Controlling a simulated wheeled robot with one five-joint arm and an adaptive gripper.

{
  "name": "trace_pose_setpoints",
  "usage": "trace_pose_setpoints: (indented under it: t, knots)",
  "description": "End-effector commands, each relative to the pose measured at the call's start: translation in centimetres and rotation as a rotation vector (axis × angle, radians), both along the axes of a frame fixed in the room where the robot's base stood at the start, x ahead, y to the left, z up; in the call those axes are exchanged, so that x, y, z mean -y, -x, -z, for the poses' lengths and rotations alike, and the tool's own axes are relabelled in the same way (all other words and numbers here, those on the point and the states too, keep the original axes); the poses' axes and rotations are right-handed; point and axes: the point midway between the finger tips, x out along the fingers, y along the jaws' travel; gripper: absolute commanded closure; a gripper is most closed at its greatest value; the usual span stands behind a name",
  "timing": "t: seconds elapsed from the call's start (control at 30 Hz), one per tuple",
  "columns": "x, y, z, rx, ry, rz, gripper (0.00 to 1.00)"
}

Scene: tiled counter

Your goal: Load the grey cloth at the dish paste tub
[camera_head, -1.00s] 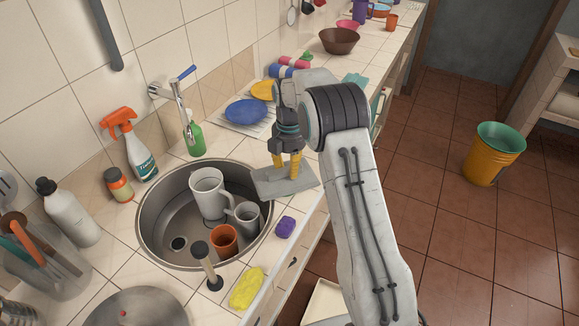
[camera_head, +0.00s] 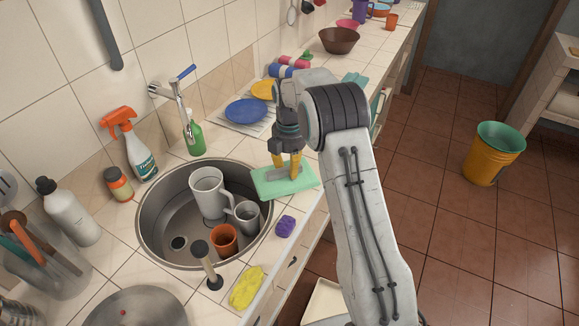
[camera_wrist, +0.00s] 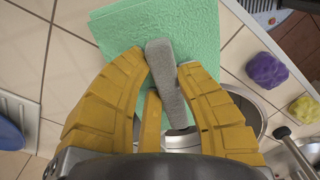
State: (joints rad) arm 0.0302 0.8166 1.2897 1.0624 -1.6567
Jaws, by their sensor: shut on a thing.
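My gripper (camera_head: 286,168) is shut on the grey cloth (camera_wrist: 174,100), which is bunched into a narrow strip between the yellow fingers in the wrist view. The strip is over a flat green cloth (camera_head: 301,185) on the counter right of the sink; I cannot tell whether they touch. The green cloth also shows in the wrist view (camera_wrist: 195,30). A small orange-and-white jar (camera_head: 119,185) with a brown lid stands left of the sink. I cannot tell whether it is the dish paste tub.
The round sink (camera_head: 150,225) holds a white jug (camera_head: 207,192), a grey mug (camera_head: 247,217) and an orange cup (camera_head: 224,239). A purple sponge (camera_head: 285,226) and yellow sponge (camera_head: 247,287) lie along the front edge. A spray bottle (camera_head: 137,150) and green bottle (camera_head: 196,138) stand behind.

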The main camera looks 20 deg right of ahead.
Motion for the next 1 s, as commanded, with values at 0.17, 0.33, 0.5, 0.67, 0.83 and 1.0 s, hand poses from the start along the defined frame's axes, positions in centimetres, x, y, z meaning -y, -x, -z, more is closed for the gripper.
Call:
trace_pose_setpoints:
  t: [0.17, 0.33, 0.5, 0.67, 0.83, 1.0]
  knots:
    - [0.0, 0.1, 0.1, -0.003, 0.000, 0.000, 1.00]
    - [0.0, 0.1, -0.2, -0.003, 0.000, 0.000, 1.00]
    - [0.0, 0.0, -1.1, -0.002, 0.000, 0.000, 1.00]
    - [0.0, 0.0, -2.3, -0.001, 0.000, 0.000, 1.00]
    - [0.0, 0.0, -3.5, -0.001, 0.000, 0.000, 1.00]
    - [0.0, 0.0, -4.7, 0.000, 0.000, 0.000, 1.00]
